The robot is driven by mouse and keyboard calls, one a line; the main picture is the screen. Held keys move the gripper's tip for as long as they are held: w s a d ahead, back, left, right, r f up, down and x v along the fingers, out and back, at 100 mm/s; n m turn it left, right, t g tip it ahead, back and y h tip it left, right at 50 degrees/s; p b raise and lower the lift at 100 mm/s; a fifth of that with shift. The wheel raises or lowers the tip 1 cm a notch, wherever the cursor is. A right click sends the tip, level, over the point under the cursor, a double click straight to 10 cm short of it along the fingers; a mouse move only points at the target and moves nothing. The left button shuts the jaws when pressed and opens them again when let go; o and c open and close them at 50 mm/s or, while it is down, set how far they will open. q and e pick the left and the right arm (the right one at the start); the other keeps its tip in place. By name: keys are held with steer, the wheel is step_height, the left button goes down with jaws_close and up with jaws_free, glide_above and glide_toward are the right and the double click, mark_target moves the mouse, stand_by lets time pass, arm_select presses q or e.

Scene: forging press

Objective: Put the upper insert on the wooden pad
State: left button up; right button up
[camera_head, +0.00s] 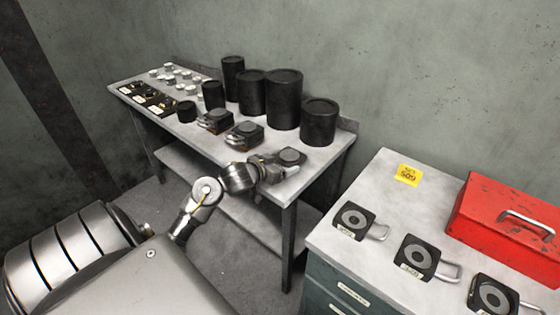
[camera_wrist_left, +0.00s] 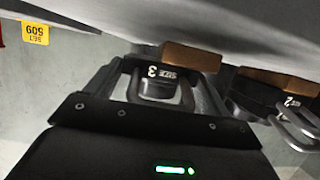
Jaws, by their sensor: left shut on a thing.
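My left gripper (camera_head: 270,171) is at the near right end of the long table, against a dark insert (camera_head: 291,157) with a round top. In the left wrist view, it is shut on the metal handle of this insert, marked SIZE 3 (camera_wrist_left: 164,72). A brown wooden pad (camera_wrist_left: 190,57) shows directly beside the insert's underside, offset to one side. I cannot tell whether they touch. Two similar inserts (camera_head: 245,134) (camera_head: 215,121) sit farther along on wooden pads; one, marked SIZE 2 (camera_wrist_left: 290,101), shows in the wrist view. My right gripper is not in view.
Several black cylinders (camera_head: 284,98) stand along the back of the long table (camera_head: 190,110). Small metal parts (camera_head: 172,76) lie at its far end. A cabinet (camera_head: 335,250) at right holds inserts with handles (camera_head: 354,221), a yellow SET 609 card (camera_head: 408,175) and a red toolbox (camera_head: 507,222).

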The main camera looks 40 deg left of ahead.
arm_select(q)
steer(key=shift+r, duration=0.1)
steer(key=o, duration=2)
steer(key=shift+c, duration=0.2)
steer(key=p+v, duration=0.1)
steer(key=v, duration=1.1)
steer(key=shift+d, duration=0.15)
